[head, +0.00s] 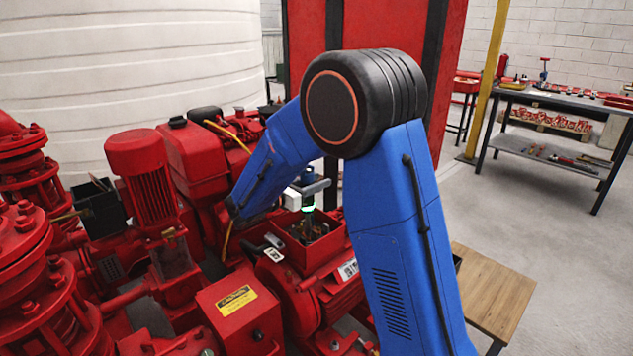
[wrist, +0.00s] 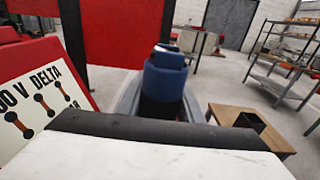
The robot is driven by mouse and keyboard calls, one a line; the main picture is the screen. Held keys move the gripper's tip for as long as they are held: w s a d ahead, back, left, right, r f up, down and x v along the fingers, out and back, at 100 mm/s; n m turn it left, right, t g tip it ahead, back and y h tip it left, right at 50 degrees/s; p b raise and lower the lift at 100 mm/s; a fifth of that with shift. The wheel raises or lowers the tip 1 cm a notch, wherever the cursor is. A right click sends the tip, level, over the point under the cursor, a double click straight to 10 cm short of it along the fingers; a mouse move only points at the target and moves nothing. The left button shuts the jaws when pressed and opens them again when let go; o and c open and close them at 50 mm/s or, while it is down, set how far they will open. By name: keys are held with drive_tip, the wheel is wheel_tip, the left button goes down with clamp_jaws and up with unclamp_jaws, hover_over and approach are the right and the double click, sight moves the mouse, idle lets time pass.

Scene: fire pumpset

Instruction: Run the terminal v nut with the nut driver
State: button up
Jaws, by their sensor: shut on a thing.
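My gripper (head: 312,188) points to the right over the open red terminal box (head: 330,248) on the motor. It is shut on the nut driver, whose blue and dark handle (wrist: 165,75) stands upright between grey fingers in the wrist view. In the head view the driver (head: 308,177) shows as a small blue top, with a green glow below the fingers and a thin part reaching down toward the box. Its tip and the terminal V nut cannot be made out, so I cannot tell whether they touch.
A wiring label (wrist: 42,100) reading "V DELTA" shows left in the wrist view. Red pump machinery (head: 140,190) crowds the left. A wooden table (head: 490,290) stands at the right with a black open box (wrist: 250,121). A metal workbench (head: 550,155) is farther back, with clear floor before it.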

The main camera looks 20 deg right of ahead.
drive_tip(key=shift+f, duration=0.45)
idle(2.1)
drive_tip(key=shift+r, duration=0.1)
